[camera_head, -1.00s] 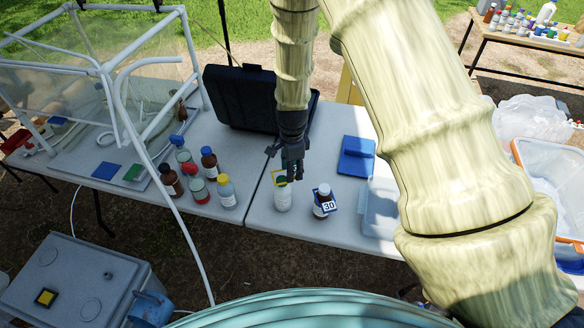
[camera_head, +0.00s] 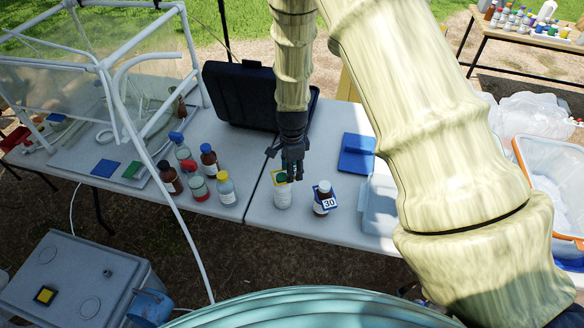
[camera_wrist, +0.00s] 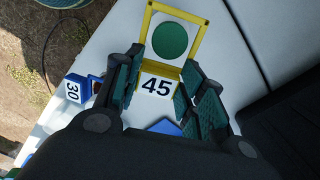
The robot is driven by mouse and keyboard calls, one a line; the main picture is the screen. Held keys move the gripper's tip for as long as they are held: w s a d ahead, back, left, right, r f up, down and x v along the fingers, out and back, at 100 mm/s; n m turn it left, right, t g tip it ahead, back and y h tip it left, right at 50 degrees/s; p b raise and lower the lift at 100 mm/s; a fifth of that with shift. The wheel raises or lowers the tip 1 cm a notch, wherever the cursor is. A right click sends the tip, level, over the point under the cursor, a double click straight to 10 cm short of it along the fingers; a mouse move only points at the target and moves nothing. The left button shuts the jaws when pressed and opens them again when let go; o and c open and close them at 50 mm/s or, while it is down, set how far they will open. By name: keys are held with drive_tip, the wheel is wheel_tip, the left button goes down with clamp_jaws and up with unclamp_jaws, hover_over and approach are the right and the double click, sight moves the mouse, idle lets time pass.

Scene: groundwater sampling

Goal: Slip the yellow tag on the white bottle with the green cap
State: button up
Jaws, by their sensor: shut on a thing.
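The white bottle (camera_head: 283,197) stands upright near the front of the right table, its green cap (camera_head: 281,178) on top. The green cap (camera_wrist: 170,41) shows inside the square yellow frame of the tag (camera_wrist: 203,42) in the wrist view. The tag's tab, marked 45 (camera_wrist: 155,86), sits between the fingers of my gripper (camera_wrist: 158,90), which is shut on it. In the head view my gripper (camera_head: 293,167) is just behind and above the cap, with the tag (camera_head: 273,178) at cap level. I cannot tell how far down the frame sits.
A brown bottle (camera_head: 323,190) with a blue tag marked 30 (camera_head: 330,203) stands close on the right. Several capped bottles (camera_head: 227,188) stand on the left table. A black case (camera_head: 238,97) lies behind; a blue pad (camera_head: 356,155) lies right.

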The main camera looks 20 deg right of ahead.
drive_tip(key=shift+f+b, duration=0.45)
drive_tip(key=shift+f, duration=0.65)
drive_tip(key=o, duration=0.9)
wheel_tip(320, 180, up, 12)
idle(0.3)
idle(0.7)
